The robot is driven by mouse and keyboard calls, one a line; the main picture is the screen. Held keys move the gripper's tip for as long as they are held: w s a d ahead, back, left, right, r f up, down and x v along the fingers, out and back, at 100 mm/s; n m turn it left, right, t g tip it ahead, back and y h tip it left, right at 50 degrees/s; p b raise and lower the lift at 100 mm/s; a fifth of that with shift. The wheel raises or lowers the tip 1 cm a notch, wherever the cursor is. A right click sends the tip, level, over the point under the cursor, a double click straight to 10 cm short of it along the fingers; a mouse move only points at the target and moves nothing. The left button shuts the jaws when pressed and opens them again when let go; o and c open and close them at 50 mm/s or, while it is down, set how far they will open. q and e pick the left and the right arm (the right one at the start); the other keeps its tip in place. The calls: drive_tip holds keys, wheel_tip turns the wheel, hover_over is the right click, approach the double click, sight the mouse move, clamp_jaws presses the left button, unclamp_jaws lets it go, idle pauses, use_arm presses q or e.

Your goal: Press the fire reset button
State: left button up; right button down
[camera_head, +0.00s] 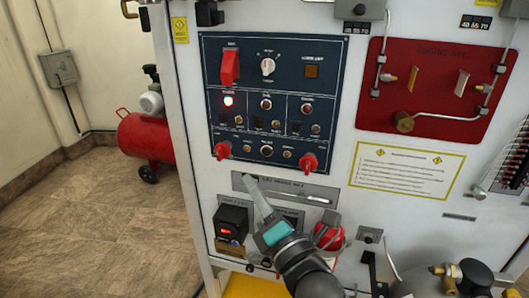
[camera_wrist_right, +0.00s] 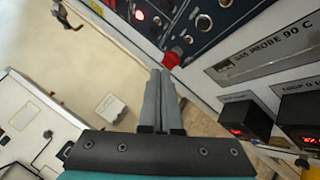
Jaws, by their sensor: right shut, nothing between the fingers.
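The dark blue control panel (camera_head: 338,72) is upright on the white cabinet front. It carries a red switch (camera_head: 230,67), a lit red lamp (camera_head: 228,100), a rotary knob (camera_head: 267,66) and several small round buttons. The labels are too blurred to tell which is the fire reset button. My right gripper (camera_head: 250,181) is shut and empty, just below the panel's lower left part, fingertips pointing up. In the wrist view my right gripper (camera_wrist_right: 160,73) has its fingers together, with a red knob (camera_wrist_right: 172,60) beyond the tips. The left gripper is not in view.
Two red knobs (camera_head: 222,150) (camera_head: 309,162) stick out at the panel's lower edge. A black display box (camera_head: 232,222) and a red round part (camera_head: 328,236) flank my right gripper. A red plate with pipes (camera_head: 436,90) is at right. Open floor (camera_head: 95,225) lies left.

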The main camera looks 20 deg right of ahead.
sight(266, 152)
idle(0.3)
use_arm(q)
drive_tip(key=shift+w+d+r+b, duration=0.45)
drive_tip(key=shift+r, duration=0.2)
use_arm(e)
drive_tip(key=shift+w+d, duration=0.85)
drive_tip(key=shift+w, duration=0.4)
drive_tip(key=shift+w+d, duration=0.8)
drive_tip(key=shift+w, duration=0.4)
drive_tip(key=shift+w+d, duration=0.85)
drive_tip(key=shift+w, duration=0.4)
drive_tip(key=shift+w+d, duration=0.1)
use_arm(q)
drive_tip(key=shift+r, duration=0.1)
use_arm(e)
drive_tip(key=shift+w+d, duration=0.1)
drive_tip(key=shift+w, duration=0.1)
drive_tip(key=shift+w+d, duration=0.25)
drive_tip(key=shift+w, duration=0.1)
use_arm(q)
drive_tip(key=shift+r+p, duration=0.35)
drive_tip(key=shift+p, duration=0.1)
use_arm(e)
drive_tip(key=shift+s+a, duration=0.45)
drive_tip(key=shift+s, duration=0.25)
